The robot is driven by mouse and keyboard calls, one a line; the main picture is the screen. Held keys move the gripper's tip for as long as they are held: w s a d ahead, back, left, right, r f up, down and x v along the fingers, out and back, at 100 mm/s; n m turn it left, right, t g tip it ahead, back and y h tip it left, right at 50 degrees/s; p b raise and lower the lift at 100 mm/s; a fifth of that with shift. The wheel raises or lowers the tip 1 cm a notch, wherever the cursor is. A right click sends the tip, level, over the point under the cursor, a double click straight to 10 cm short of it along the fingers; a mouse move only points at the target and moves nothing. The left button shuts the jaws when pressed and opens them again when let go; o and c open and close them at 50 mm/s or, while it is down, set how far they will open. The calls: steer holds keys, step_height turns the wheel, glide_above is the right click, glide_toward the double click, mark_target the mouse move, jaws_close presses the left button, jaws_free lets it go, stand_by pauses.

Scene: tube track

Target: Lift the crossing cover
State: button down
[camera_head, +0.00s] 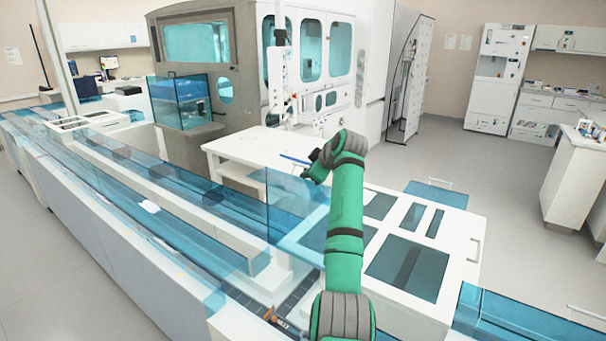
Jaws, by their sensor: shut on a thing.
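A clear blue panel, which looks like the crossing cover (285,208), stands steeply tilted over the track in the middle of the view. Its lower part runs behind my green arm. My gripper (306,171) is at the panel's upper edge, left of my wrist. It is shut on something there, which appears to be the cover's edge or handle. The fingertips are small and partly dark, so the exact grip is unclear. Below the panel, a stretch of dark track (286,309) lies open, with a small orange part on it.
Long clear blue track covers (120,205) run to the far left. A white cabinet top with blue windows (408,266) lies right of my arm, with a handle on its right side. A white table (250,148) and a large machine (215,65) stand behind. Floor is free at right.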

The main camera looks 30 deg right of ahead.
steer(key=shift+d+f, duration=0.2)
steer(key=shift+f, duration=0.4)
steer(key=shift+w+f, duration=0.1)
steer(key=c, duration=2.1)
jaws_free()
steer(key=shift+a, duration=0.15)
steer(key=shift+r, duration=0.2)
steer(key=shift+r, duration=0.1)
steer(key=shift+r, duration=0.1)
